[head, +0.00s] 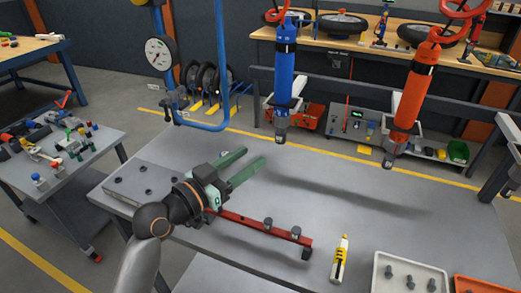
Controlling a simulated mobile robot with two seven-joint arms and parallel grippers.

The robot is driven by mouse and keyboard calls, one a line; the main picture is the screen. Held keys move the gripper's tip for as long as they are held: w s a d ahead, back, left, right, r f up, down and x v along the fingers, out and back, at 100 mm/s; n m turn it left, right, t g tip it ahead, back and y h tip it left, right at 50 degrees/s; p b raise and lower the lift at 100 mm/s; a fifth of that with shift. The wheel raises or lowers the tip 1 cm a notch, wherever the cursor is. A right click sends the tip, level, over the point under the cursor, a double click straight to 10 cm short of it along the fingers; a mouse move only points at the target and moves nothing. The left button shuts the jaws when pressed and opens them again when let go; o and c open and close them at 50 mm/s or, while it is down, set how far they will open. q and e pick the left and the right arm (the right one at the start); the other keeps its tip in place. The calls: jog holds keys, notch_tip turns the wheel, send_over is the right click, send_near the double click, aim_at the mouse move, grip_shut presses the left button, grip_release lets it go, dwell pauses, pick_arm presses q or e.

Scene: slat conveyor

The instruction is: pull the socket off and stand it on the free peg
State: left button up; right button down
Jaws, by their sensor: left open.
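A blue hanging tool (286,62) carries a dark socket (281,136) at its lower end, above the table. An orange hanging tool (411,85) to its right also has a dark socket-like end (389,157). A red rail (238,221) lies on the table with two dark sockets (268,223) standing towards its right end; its left end is hidden behind my left gripper, and I cannot make out a bare peg. My left gripper (250,160) is open, its green fingers apart and empty, left of and below the blue tool. My right gripper is not in view.
A white tray (382,285) with several bolts and an orange tray (465,284) are at front right. A grey block with holes (140,190) lies at left. The table's middle right is clear.

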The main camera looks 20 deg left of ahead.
aim_at(277, 139)
pick_arm(q)
jog(key=shift+x, duration=4.95)
jog(key=shift+a, duration=0.1)
grip_shut()
